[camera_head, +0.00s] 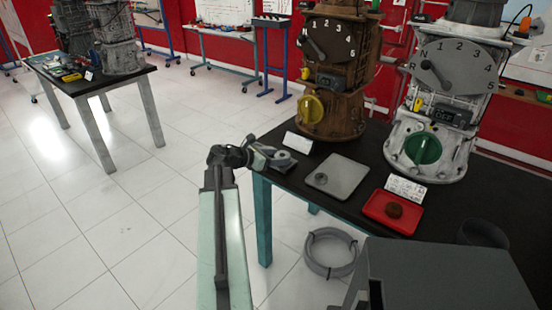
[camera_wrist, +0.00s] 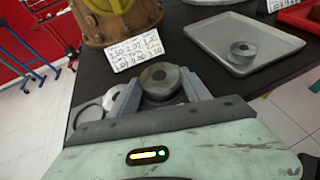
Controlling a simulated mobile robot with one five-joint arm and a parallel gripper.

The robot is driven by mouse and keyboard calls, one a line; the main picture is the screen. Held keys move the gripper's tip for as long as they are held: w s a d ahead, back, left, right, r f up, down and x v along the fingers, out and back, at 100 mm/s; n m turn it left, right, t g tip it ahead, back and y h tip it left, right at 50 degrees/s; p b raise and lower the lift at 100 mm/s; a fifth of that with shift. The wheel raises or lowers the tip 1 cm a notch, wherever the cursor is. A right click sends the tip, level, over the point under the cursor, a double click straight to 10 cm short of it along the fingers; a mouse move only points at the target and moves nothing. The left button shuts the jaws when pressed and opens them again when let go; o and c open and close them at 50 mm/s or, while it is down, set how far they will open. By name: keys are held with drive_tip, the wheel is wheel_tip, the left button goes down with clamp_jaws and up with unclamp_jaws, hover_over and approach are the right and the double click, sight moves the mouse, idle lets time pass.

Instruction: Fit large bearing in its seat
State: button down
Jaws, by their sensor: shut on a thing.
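My gripper (camera_wrist: 163,88) is shut on a grey metal bearing (camera_wrist: 160,76), a thick ring with a dark centre hole, which I take to be the large bearing. It sits between the two fingers near the corner of the black table. In the head view my gripper (camera_head: 264,154) is at the table's left edge, and the held bearing is hard to make out there. Flat round grey parts (camera_wrist: 85,116) lie left of the fingers in the wrist view, partly hidden by my gripper. I cannot tell whether one is the seat.
A grey tray (camera_head: 350,174) holds a smaller-looking bearing (camera_head: 321,178). A red tray (camera_head: 379,213) holds a brown part (camera_head: 395,210). A white card (camera_head: 298,142) stands before the rusty trainer (camera_head: 336,75). A white trainer (camera_head: 440,110) stands right. The black table (camera_head: 290,178) has bare room left of the trays.

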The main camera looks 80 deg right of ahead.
drive_tip(key=shift+f, duration=0.1)
drive_tip(key=shift+c, duration=2.1)
unclamp_jaws()
drive_tip(key=shift+w, duration=0.1)
drive_tip(key=p+v, duration=0.3)
drive_tip(key=v, duration=0.4)
drive_tip(key=shift+a, duration=0.4)
drive_tip(key=shift+w, duration=0.15)
